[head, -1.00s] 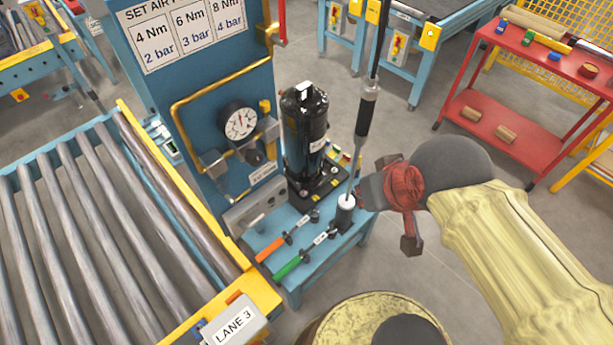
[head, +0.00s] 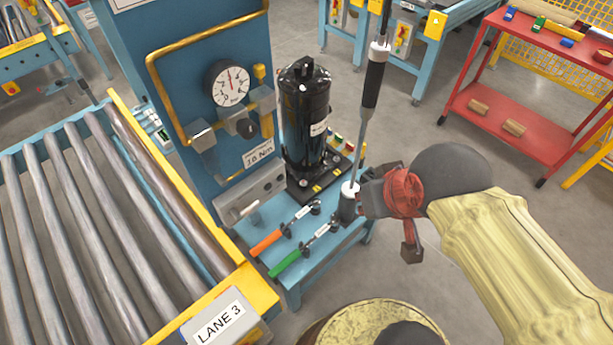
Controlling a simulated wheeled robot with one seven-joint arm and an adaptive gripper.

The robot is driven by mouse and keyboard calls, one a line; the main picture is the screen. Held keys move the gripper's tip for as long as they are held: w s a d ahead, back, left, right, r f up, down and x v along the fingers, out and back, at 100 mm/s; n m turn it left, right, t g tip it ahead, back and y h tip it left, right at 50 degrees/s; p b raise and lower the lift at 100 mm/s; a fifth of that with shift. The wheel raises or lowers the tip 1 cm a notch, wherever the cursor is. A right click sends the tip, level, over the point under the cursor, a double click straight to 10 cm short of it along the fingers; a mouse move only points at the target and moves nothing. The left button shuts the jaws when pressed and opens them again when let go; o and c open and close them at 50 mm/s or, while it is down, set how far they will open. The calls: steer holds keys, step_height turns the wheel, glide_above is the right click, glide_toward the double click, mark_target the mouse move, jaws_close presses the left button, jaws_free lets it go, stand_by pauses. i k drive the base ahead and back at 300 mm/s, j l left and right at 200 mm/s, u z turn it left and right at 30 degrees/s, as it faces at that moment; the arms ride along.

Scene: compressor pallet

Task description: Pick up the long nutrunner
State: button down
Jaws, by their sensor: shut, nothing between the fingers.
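The long nutrunner (head: 372,85) stands upright with a slight tilt, with a black grip and a thin grey shaft. Its lower end meets a dark socket or holder with a white top (head: 349,190) at the right edge of the small blue table (head: 330,250). A dark line runs up from its top out of the frame. My gripper (head: 366,192) is just right of the shaft's lower end, its fingers shut and empty. Whether the fingers touch the shaft or holder cannot be told; the fingertips are partly hidden.
An orange-handled tool (head: 268,243) and a green-handled tool (head: 288,262) lie on the table. A black cylinder (head: 306,125) stands behind them. A blue panel with a gauge (head: 230,84) and the roller conveyor (head: 90,215) are left. A red cart (head: 560,100) is back right.

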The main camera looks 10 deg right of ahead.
mark_target(378, 52)
steer(key=l+u, duration=0.5)
steer(key=l, duration=0.5)
steer(key=k+l+u, duration=0.1)
steer(key=l+u, duration=0.4)
steer(key=l, duration=0.5)
